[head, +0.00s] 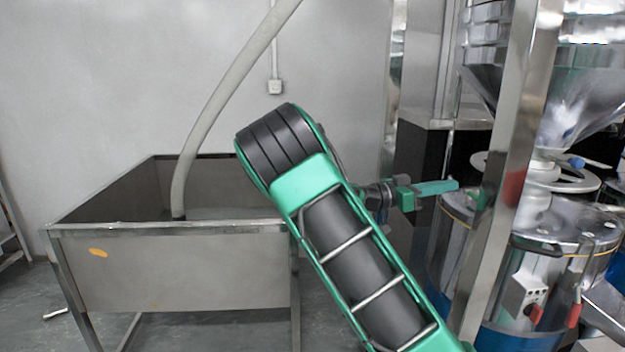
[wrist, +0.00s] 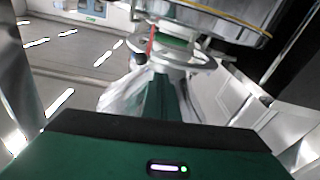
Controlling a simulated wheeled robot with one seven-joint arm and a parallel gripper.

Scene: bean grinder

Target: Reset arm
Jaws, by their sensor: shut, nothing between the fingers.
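My arm, green and black, reaches up through the middle of the head view and bends at a thick black joint. My gripper (head: 452,187) points right, toward the upright steel post (head: 505,170) of the grinder machine. Its green fingers are together with nothing seen between them. In the wrist view the green fingers (wrist: 163,75) run up the middle, below round metal machine parts. I cannot tell from these views how much gap lies between the fingertips and the post.
An open steel bin (head: 170,265) on legs stands at left, with a pale hose (head: 225,95) running down into it. The grinder's steel drum (head: 570,235) and hopper (head: 580,90) stand at right. A red part (head: 513,187) shows at the post.

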